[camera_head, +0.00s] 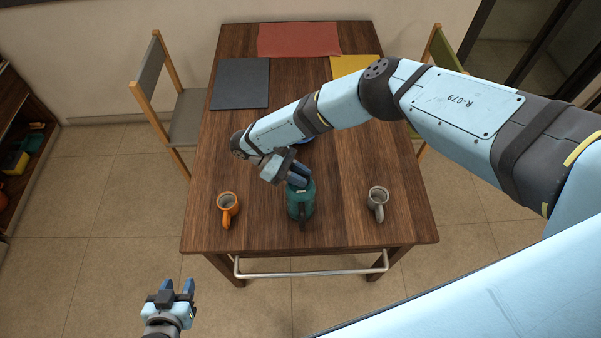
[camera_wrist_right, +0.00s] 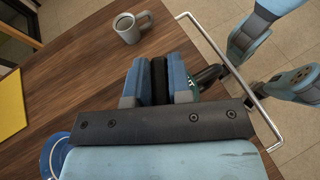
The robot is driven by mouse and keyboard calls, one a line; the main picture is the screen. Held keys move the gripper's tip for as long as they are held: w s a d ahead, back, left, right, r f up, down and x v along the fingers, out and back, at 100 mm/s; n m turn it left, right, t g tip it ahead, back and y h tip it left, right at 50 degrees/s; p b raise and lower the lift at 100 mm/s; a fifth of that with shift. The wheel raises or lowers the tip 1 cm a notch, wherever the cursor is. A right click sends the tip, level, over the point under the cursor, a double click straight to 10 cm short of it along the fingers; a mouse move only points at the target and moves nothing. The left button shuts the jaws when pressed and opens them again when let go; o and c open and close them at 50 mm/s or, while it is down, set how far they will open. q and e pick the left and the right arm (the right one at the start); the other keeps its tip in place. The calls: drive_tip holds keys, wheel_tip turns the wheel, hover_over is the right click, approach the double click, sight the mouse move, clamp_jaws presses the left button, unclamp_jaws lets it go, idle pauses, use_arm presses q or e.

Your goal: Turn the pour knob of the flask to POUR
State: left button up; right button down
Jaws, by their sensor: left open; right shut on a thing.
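The teal flask (camera_head: 301,205) stands upright near the front middle of the wooden table, its dark handle towards the front edge. My right gripper (camera_head: 299,176) reaches over its top and is shut on a dark piece, which I take to be the pour knob (camera_wrist_right: 159,80), between the blue fingers. The fingers hide most of the flask in the right wrist view; its dark handle (camera_wrist_right: 209,76) shows beside them. The knob's setting and any POUR mark cannot be read. My left gripper (camera_head: 176,287) is open and empty, off the table at the front left.
An orange mug (camera_head: 228,208) stands left of the flask and a grey mug (camera_head: 377,203) right of it. A blue dish (camera_wrist_right: 55,150) lies behind, partly under my right arm. A metal rail (camera_head: 305,272) runs along the table's front. Coloured mats lie at the back.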

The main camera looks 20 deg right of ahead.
drive_tip(key=shift+s+f+n+t+h+p, duration=0.1)
drive_tip(key=shift+n+t+h+p, duration=0.05)
drive_tip(key=shift+n+t+h, duration=0.35)
drive_tip(key=shift+s+f+n+t+h+p, duration=0.15)
drive_tip(key=shift+n+t+h, duration=0.15)
drive_tip(key=shift+n+t, duration=0.3)
use_arm(q)
drive_tip(key=shift+w+d, duration=0.1)
drive_tip(key=shift+d, duration=0.05)
use_arm(e)
drive_tip(key=shift+r, duration=0.1)
use_arm(q)
drive_tip(key=shift+f, duration=0.15)
use_arm(e)
drive_tip(key=shift+n+t, duration=0.4)
drive_tip(key=c, duration=1)
unclamp_jaws()
drive_tip(key=shift+c, duration=0.2)
drive_tip(key=shift+w, duration=0.2)
